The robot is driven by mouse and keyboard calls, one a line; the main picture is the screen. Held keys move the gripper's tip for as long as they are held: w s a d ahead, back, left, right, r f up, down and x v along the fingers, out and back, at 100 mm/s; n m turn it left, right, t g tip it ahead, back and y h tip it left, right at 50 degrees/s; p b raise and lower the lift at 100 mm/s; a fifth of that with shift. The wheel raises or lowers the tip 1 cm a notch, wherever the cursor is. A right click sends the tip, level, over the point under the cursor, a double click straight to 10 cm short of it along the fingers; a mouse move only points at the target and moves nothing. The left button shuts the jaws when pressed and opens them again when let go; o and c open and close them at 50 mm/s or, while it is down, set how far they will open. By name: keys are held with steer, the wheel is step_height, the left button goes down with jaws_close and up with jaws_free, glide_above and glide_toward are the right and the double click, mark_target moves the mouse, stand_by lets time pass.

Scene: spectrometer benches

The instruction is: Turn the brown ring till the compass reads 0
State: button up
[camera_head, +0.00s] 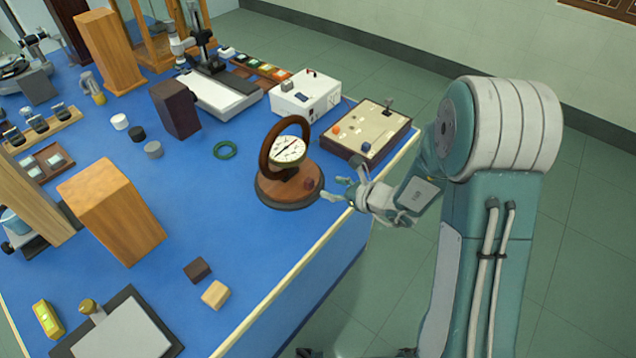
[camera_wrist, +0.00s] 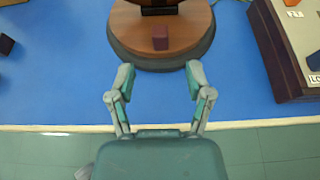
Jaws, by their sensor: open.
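The brown ring (camera_head: 267,148) stands upright on a round wooden base (camera_head: 268,193) near the right table edge. A white compass dial (camera_head: 289,149) with a needle sits inside the ring; its reading is too small to tell. A small dark red block (camera_head: 309,183) is on the front of the base. My gripper (camera_head: 338,188) is open and empty, just right of the base and apart from the ring. In the wrist view my gripper (camera_wrist: 159,78) points at the base (camera_wrist: 192,45) and the red block (camera_wrist: 159,38); most of the ring is out of frame.
A beige-topped box (camera_head: 375,128) with knobs stands behind my gripper, close to the right of the base. A white instrument box (camera_head: 303,97) is further back. Blue table is clear in front of the base.

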steer(key=v, duration=0.2)
steer(key=shift+s+d+r, duration=0.15)
steer(key=shift+s+d, duration=0.1)
steer(key=shift+s, duration=0.05)
steer(key=s+a+r+n+g+h, duration=0.2)
steer(key=s+r+n+g, duration=0.4)
steer(key=s+r+n, duration=0.8)
steer(key=s+d+r+n+t+h, duration=0.3)
steer(key=s+d+r+n+h, duration=0.3)
steer(key=s+d+n+h, duration=0.2)
steer(key=s+d+n, duration=0.2)
steer(key=d+n, duration=0.1)
steer(key=d, duration=0.1)
steer(key=shift+n+h, duration=0.3)
